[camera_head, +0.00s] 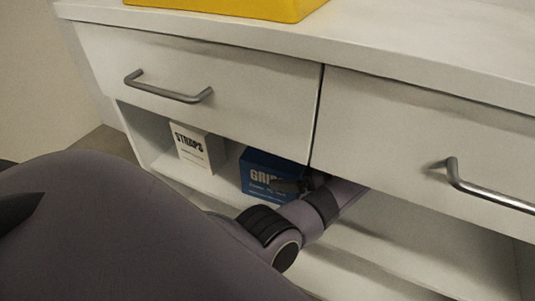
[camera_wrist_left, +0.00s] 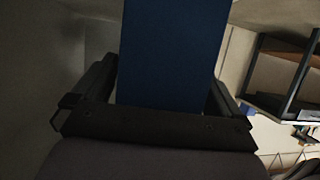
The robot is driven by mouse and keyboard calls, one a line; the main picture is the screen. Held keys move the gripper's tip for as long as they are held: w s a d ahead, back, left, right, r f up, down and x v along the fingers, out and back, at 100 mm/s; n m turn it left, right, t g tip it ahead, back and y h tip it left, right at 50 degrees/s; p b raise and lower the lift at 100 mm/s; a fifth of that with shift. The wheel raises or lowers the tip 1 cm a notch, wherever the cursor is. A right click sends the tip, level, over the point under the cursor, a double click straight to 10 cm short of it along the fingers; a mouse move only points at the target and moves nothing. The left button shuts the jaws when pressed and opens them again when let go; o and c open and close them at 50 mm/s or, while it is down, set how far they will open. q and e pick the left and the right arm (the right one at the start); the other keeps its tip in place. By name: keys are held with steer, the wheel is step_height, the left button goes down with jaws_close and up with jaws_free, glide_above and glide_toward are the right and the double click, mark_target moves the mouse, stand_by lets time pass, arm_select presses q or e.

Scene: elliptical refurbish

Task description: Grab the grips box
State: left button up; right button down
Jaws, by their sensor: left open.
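The grips box (camera_head: 258,170) is a blue box with white lettering, standing on the open shelf under the drawers. My left gripper (camera_head: 292,186) reaches into the shelf at the box's right side and partly covers its front. In the left wrist view, the blue box (camera_wrist_left: 174,50) fills the space between the two dark fingers of my open left gripper (camera_wrist_left: 160,90). A finger lies on either side of it; I cannot tell whether they touch it. My right gripper is not in view.
A white straps box (camera_head: 197,147) stands on the same shelf to the left. Above are white drawers with metal handles (camera_head: 168,88) and (camera_head: 485,190). A yellow object (camera_head: 240,6) sits on the countertop. The shelf right of my arm looks empty.

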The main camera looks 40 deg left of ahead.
arm_select(q)
steer(key=shift+a, duration=0.1)
stand_by(0.3)
steer(key=c, duration=1.1)
steer(key=shift+r, duration=0.15)
steer(key=shift+c, duration=0.2)
